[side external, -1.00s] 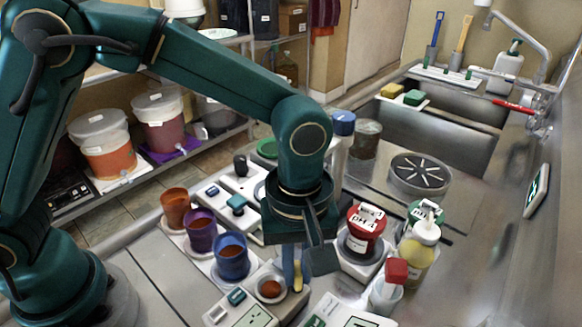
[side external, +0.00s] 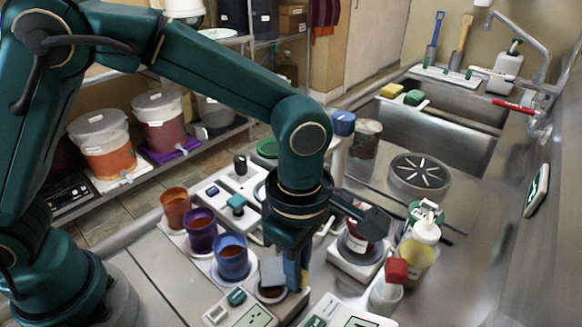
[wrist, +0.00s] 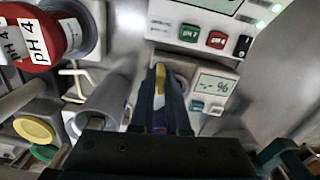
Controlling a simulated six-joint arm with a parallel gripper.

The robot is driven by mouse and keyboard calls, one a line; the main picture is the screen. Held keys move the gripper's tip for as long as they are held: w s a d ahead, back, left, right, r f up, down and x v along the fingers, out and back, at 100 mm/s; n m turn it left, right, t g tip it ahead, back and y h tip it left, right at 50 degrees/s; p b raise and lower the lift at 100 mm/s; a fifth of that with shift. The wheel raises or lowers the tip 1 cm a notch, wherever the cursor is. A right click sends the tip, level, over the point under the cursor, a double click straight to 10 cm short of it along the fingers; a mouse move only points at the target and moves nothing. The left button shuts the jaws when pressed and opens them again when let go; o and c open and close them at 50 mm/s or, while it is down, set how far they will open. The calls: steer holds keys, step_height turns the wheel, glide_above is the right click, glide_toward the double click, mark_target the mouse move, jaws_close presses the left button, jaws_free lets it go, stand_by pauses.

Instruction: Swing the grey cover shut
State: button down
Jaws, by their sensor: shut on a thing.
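The grey cover (side external: 272,270) shows in the side external view as a small flat grey panel, raised at a tilt over the round cup (side external: 271,292) of the small meter. Brown-orange contents show in the cup below it. My gripper (side external: 295,277) points down close at the cover's right side; I cannot tell whether they touch. In the wrist view my gripper (wrist: 160,88) is closed around a yellow piece (wrist: 160,76) that shows at the fingertips. Whether this piece belongs to the cover is hidden.
The meter's display (wrist: 214,86) lies just right of the fingers. Orange, purple and blue cups (side external: 232,257) stand left of the gripper. A red-capped bottle (wrist: 38,35) and a yellow bottle (side external: 417,255) stand on the other side. A larger meter (side external: 345,315) lies in front.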

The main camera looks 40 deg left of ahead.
steer(key=n, duration=0.3)
steer(key=shift+n, duration=2.3)
steer(key=c, duration=0.9)
jaws_free()
steer(key=shift+r, duration=0.1)
steer(key=shift+r, duration=2.5)
